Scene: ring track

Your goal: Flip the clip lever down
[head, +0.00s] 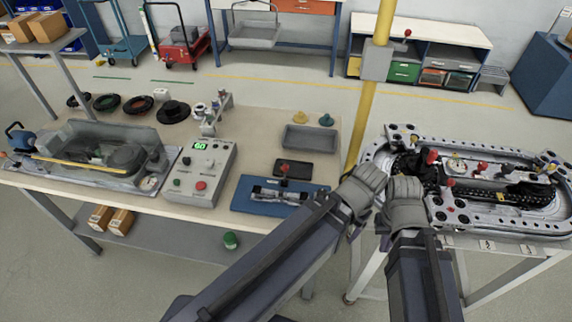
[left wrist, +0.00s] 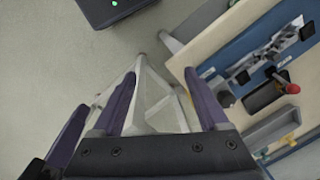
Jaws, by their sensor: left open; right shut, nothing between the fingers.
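The oval ring track (head: 540,222) lies on the right-hand bench in the head view, with several small red-tipped parts on it. One upright red knob (head: 432,157) stands on its left part. I cannot tell for sure which part is the clip lever. My right gripper (head: 422,170) is shut and empty, its dark fingers close beside that red knob; contact cannot be made out. My left arm reaches in beside it, its fingertips hidden by its wrist. In the left wrist view my left gripper (left wrist: 160,75) is open and empty above the floor, left of the workbench.
The left workbench (head: 262,128) holds a blue plate (head: 240,197) with a metal fixture, a grey control box (head: 200,172), a grey tray (head: 310,139) and a dark box with a red-knobbed lever (head: 285,168). A yellow post (head: 361,125) stands between the benches. My forearms are close together.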

